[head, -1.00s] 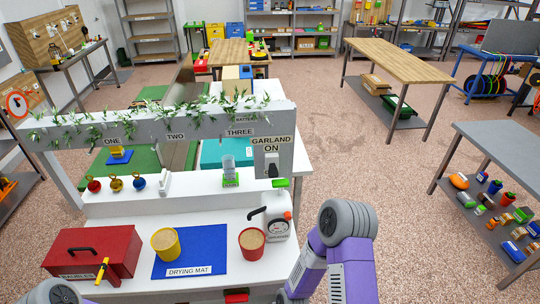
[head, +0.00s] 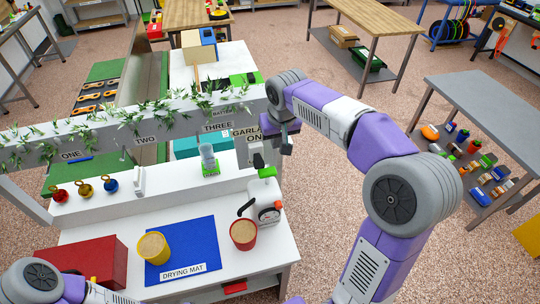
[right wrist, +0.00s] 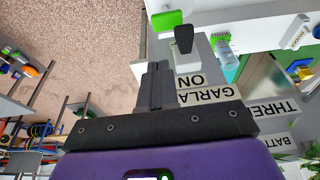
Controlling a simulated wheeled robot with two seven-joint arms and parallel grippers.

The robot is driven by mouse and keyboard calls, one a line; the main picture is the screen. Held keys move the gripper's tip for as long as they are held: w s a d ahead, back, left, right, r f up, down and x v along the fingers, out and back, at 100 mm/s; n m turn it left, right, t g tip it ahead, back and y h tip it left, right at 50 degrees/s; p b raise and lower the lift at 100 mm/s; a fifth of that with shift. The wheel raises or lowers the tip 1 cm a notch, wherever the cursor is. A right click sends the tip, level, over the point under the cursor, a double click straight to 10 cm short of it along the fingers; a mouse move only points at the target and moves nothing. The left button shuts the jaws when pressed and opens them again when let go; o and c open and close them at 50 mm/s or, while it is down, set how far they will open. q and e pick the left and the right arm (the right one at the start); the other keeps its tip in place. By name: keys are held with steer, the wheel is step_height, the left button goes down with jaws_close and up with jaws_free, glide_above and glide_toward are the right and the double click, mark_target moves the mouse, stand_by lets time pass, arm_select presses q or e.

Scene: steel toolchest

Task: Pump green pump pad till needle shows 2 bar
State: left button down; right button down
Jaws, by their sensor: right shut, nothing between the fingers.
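The green pump pad (head: 267,172) sits at the right end of the white console, above the white pump body. It also shows at the top of the right wrist view (right wrist: 167,20). Below it is the round gauge (head: 268,214); its needle is too small to read. My right gripper (head: 287,147) is shut and empty, pointing down, above and slightly right of the pad and apart from it. In the right wrist view its fingers (right wrist: 157,68) are together, beside the GARLAND ON sign. My left arm shows at the lower left, but its gripper is out of view.
The garland switch (right wrist: 183,38), with a black lever, is close to my right fingers. A red cup (head: 243,235) stands before the pump; a yellow cup (head: 153,248) stands on the blue drying mat (head: 205,235). A leafy beam (head: 105,135) spans the console.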

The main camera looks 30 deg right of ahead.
steer(key=shift+s+d+r, duration=0.1)
steer(key=shift+d+r, duration=0.1)
steer(key=shift+r, duration=0.15)
steer(key=b, duration=0.1)
glide_toward(275, 171)
steer(key=w+f, duration=0.2)
steer(key=f, duration=0.1)
steer(key=w+f, duration=0.1)
steer(key=f, duration=0.1)
steer(key=shift+w+d, duration=0.15)
steer(key=shift+d, duration=0.1)
steer(key=shift+f, duration=0.65)
step_height(275, 171, down, 4)
steer(key=b, duration=0.3)
steer(key=shift+f, duration=0.1)
steer(key=shift+s, duration=0.2)
